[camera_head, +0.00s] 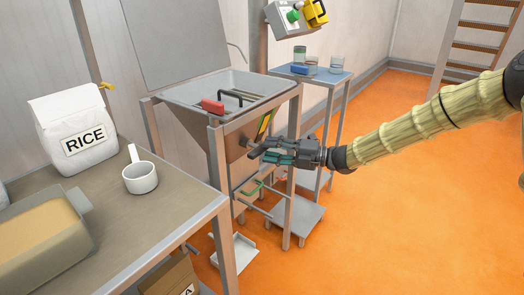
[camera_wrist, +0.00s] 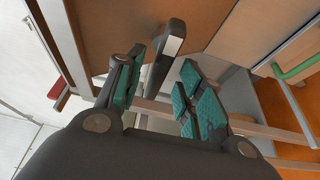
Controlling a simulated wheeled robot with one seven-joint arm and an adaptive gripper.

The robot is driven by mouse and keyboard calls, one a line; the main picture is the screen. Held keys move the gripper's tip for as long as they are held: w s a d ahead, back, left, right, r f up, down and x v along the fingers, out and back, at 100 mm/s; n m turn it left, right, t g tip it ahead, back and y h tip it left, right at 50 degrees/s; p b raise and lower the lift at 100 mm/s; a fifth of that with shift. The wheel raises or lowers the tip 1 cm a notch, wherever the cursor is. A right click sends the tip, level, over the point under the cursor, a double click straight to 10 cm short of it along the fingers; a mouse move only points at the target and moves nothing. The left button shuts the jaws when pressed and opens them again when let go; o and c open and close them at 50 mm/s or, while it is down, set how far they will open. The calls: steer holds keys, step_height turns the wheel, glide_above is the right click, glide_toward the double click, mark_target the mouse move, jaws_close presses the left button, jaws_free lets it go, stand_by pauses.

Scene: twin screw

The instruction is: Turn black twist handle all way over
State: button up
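The black twist handle (camera_wrist: 174,42) shows in the wrist view as a dark bar with a pale end face, in front of the brownish hopper wall. My gripper (camera_wrist: 162,78) is open, with one teal-padded finger on each side of the handle's near part. The left finger looks close to the handle, and a gap shows on the right. I cannot tell whether either finger touches it. In the head view my gripper (camera_head: 262,154) is at the right side of the metal hopper (camera_head: 222,105). There the handle is hard to tell apart from the dark fingers.
A small blue-topped table (camera_head: 335,77) with glasses is behind. The workbench (camera_head: 185,205) with a rice bag (camera_head: 75,130) and white cup (camera_head: 140,178) is left. Orange floor at right is clear.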

mark_target(266, 149)
steer(key=shift+x, duration=1.7)
jaws_close()
